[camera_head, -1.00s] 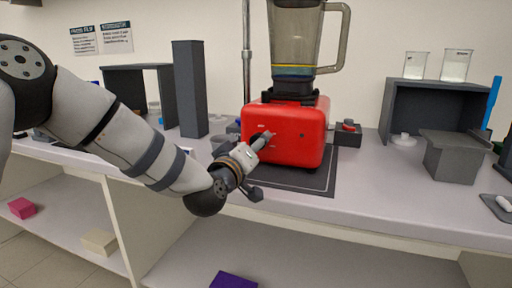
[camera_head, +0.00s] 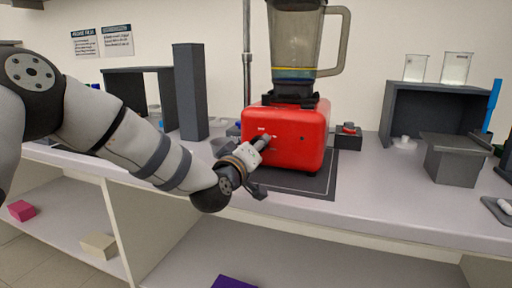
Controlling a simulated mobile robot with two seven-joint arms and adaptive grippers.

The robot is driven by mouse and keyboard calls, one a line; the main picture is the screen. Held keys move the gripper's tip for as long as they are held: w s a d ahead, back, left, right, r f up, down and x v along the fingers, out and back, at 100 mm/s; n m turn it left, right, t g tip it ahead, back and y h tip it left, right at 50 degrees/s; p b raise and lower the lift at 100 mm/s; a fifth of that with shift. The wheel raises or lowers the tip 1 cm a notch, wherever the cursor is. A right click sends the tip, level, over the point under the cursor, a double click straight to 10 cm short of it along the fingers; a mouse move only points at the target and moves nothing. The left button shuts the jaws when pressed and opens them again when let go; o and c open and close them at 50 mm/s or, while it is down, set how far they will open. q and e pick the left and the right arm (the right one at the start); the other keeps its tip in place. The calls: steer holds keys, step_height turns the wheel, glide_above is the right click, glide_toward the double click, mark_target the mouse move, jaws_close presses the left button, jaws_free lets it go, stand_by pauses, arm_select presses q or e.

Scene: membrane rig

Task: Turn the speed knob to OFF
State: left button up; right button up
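A red blender base (camera_head: 301,137) stands on a dark mat (camera_head: 308,186) on the bench, with a clear jug (camera_head: 296,40) on top. The jug has a yellow band and bluish contents near its bottom. My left gripper (camera_head: 263,140) is at the front left of the base, at the spot where the speed knob would be. The knob is hidden behind the fingers, so its setting cannot be read. The fingers are too small and overlapped to tell whether they are closed on it. My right gripper is not in view.
A tall grey block (camera_head: 190,90) is at left. A dark shelf unit (camera_head: 433,108) with two beakers and a grey box (camera_head: 454,161) are at right. The front bench strip is clear.

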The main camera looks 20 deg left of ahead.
arm_select(q)
steer(key=n, duration=0.5)
steer(key=shift+n, duration=0.3)
steer(key=n, duration=0.4)
steer(key=shift+f, duration=0.1)
steer(key=shift+n, duration=0.9)
steer(key=o, duration=1.2)
steer(key=shift+c, duration=0.2)
